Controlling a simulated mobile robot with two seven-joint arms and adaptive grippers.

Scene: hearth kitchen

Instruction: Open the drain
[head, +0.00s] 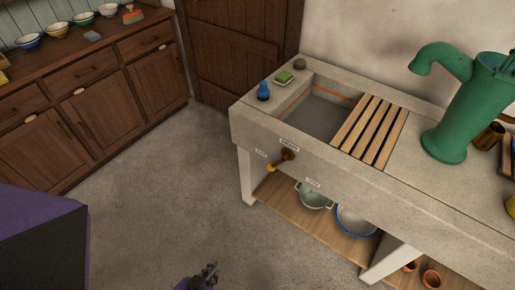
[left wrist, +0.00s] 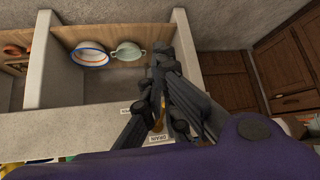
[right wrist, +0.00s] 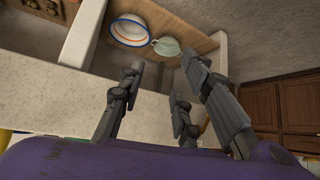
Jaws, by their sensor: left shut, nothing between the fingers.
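The drain valve, a brown lever with a yellow tip (head: 283,156), sticks out of the stone sink's front under a small label. Its lever slants down to the left. In the left wrist view the drain label (left wrist: 161,138) shows, with a bit of yellow brass (left wrist: 159,122) mostly hidden behind my fingers. My left gripper (head: 209,271) is at the bottom edge of the head view, apart from the lever; it is shut and empty in the left wrist view (left wrist: 162,62). My right gripper (right wrist: 163,72) is open and empty in the right wrist view.
The stone sink (head: 243,133) holds a wooden slatted rack (head: 369,128); a green pump (head: 463,120) stands at right. A pot (head: 314,196) and a basin (head: 357,221) sit on the shelf below. The floor (head: 160,200) left of the sink is clear.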

